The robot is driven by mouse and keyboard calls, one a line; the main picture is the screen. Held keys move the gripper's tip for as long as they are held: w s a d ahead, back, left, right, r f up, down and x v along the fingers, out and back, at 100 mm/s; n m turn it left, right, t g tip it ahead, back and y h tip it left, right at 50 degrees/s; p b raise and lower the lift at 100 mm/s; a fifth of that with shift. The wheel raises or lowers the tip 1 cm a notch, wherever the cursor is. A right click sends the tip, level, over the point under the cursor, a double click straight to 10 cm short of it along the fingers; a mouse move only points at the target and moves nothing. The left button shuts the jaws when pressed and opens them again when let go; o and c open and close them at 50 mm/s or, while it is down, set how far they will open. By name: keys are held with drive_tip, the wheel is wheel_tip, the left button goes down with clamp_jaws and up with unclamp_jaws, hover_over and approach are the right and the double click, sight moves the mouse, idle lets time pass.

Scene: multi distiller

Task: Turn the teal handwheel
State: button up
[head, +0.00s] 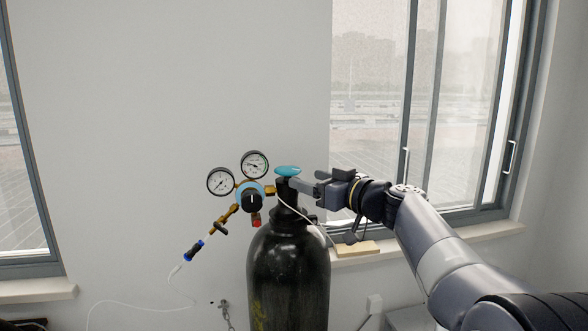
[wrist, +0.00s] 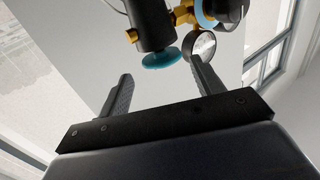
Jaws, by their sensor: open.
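The teal handwheel (head: 288,171) sits on top of the valve of a black gas cylinder (head: 288,270). In the wrist view the handwheel (wrist: 161,58) shows between and just beyond the two fingers, at the end of the dark valve body (wrist: 150,22). My gripper (head: 303,187) comes in from the right in the head view, close beside the valve and a little below the handwheel. In the wrist view my gripper (wrist: 160,75) is open with nothing held. Contact between the fingers and the handwheel cannot be made out.
Two round gauges (head: 238,173) and a brass regulator with a blue-ringed black knob (head: 254,202) stand left of the valve. A hose with a blue connector (head: 193,250) hangs further left. A wall stands behind, with a window (head: 385,100) and sill at right.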

sight(295, 169)
drive_tip(key=p+x, duration=0.2)
drive_tip(key=x, duration=0.4)
drive_tip(key=shift+a, duration=0.1)
drive_tip(key=c, duration=0.6)
drive_tip(key=shift+f+y+b, duration=0.15)
drive_tip(key=shift+y+b, duration=0.15)
drive_tip(key=shift+w+f+n+g+y+b, duration=0.1)
drive_tip(key=shift+n+g+y+b, duration=0.3)
drive_tip(key=shift+g+b, duration=0.2)
drive_tip(key=shift+w+f+n+g+y+b, duration=0.1)
drive_tip(key=shift+n+g+y+b, duration=0.2)
drive_tip(key=shift+n+g+b, duration=0.25)
drive_tip(key=g, duration=0.1)
drive_tip(key=n+y, duration=0.1)
drive_tip(key=n+g, duration=0.1)
drive_tip(key=shift+w+d+r+g+y+b, duration=0.15)
drive_tip(key=shift+d+r+g+y+b, duration=0.1)
drive_tip(key=shift+g+y+b, duration=0.15)
drive_tip(key=shift+w+r+n+g+y+p, duration=0.1)
drive_tip(key=shift+n+g+y+p, duration=0.4)
drive_tip(key=shift+n+g, duration=0.45)
drive_tip(key=shift+r+n+g+y+p, duration=0.1)
drive_tip(key=shift+n+g+y+p, duration=0.35)
drive_tip(key=shift+g, duration=0.75)
drive_tip(key=shift+n, duration=0.25)
